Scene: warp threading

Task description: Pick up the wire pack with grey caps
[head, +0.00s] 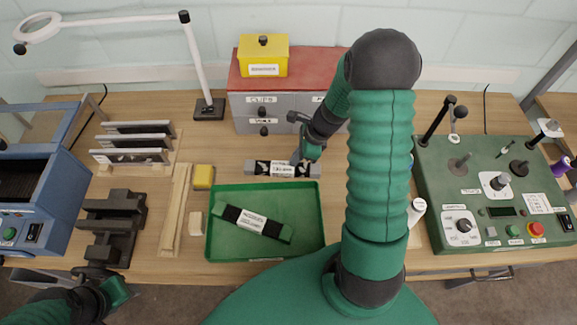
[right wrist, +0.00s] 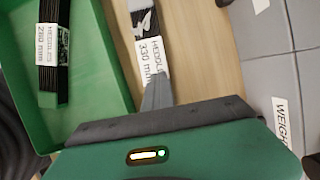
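The wire pack with grey caps (head: 283,170) lies on the table just behind the green tray, with a white label around its middle. In the right wrist view its label (right wrist: 152,57) reads HEDDLES 330 mm. My right gripper (head: 303,156) is low over the pack, right of its label. Whether its fingers touch or close on the pack cannot be made out. A similar pack with green caps (head: 252,222) lies in the green tray (head: 223,250). My left gripper (head: 92,274) is at the lower left, away from both packs; its fingers are unclear.
A grey drawer cabinet (head: 246,105) with a yellow box (head: 263,58) on it stands behind the pack. A yellow block (head: 204,177) and wooden strips (head: 175,212) lie left. A green control panel (head: 490,205) is at the right.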

